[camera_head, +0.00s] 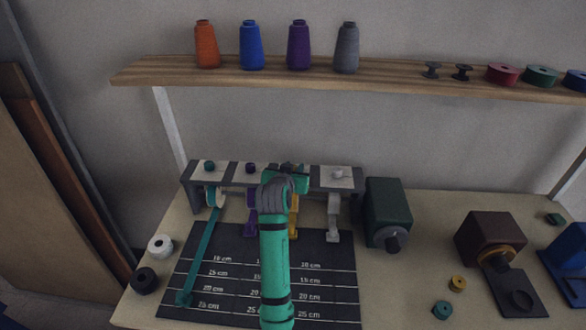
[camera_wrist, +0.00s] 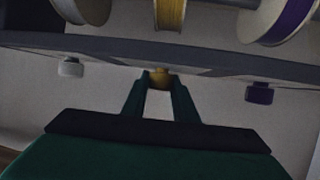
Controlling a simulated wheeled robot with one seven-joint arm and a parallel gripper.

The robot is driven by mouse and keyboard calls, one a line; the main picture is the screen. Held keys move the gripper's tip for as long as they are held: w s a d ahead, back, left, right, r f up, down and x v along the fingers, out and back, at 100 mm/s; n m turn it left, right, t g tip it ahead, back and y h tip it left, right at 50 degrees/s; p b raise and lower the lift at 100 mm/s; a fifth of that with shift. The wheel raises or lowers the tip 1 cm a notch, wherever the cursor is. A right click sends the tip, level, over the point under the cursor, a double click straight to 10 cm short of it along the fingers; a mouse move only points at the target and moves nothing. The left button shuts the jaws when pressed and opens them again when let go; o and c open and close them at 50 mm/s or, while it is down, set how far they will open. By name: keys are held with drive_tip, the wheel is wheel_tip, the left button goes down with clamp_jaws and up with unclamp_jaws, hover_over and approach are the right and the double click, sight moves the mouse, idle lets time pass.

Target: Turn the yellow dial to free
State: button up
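The yellow dial (camera_wrist: 161,81) shows small in the wrist view, under the panel's edge and between my green fingertips. My gripper (camera_wrist: 161,84) has its two fingers apart with the dial in the gap. I cannot tell whether the fingers press on it. In the head view my gripper (camera_head: 288,172) is over the dispenser panel and hides the dial. A yellow ribbon (camera_head: 294,216) hangs from the panel beside my arm, and its yellow spool (camera_wrist: 170,14) shows in the wrist view. The dial's pointer and any "free" mark are not readable.
Neighbouring dials on the panel are teal (camera_head: 209,166), purple (camera_head: 251,168) and white (camera_head: 337,173). A teal ribbon (camera_head: 200,257) lies across the dark measuring mat (camera_head: 335,285). A dark green box (camera_head: 388,210) stands right of the panel. A wooden shelf (camera_head: 395,74) with thread cones runs above.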

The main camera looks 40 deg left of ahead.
drive_tip(key=c, duration=0.3)
drive_tip(key=shift+d+y, duration=0.1)
drive_tip(key=shift+y, duration=0.2)
drive_tip(key=n+g+y, duration=0.1)
drive_tip(key=n+y, duration=0.1)
drive_tip(key=shift+w+d+n+g, duration=0.1)
drive_tip(key=shift+n+g, duration=0.2)
drive_tip(key=shift+n, duration=0.1)
drive_tip(key=n+g+y, duration=0.3)
drive_tip(key=n, duration=0.1)
drive_tip(key=shift+g+y, duration=0.3)
drive_tip(key=shift+g, duration=0.1)
drive_tip(key=n+g+y, duration=0.1)
drive_tip(key=n+g, duration=0.3)
drive_tip(key=g, duration=0.1)
drive_tip(key=shift+w+n+y, duration=0.1)
drive_tip(key=shift+n+y, duration=0.3)
drive_tip(key=shift+s+n+g, duration=0.2)
drive_tip(key=shift+n+g, duration=1.5)
drive_tip(key=shift+g, duration=0.2)
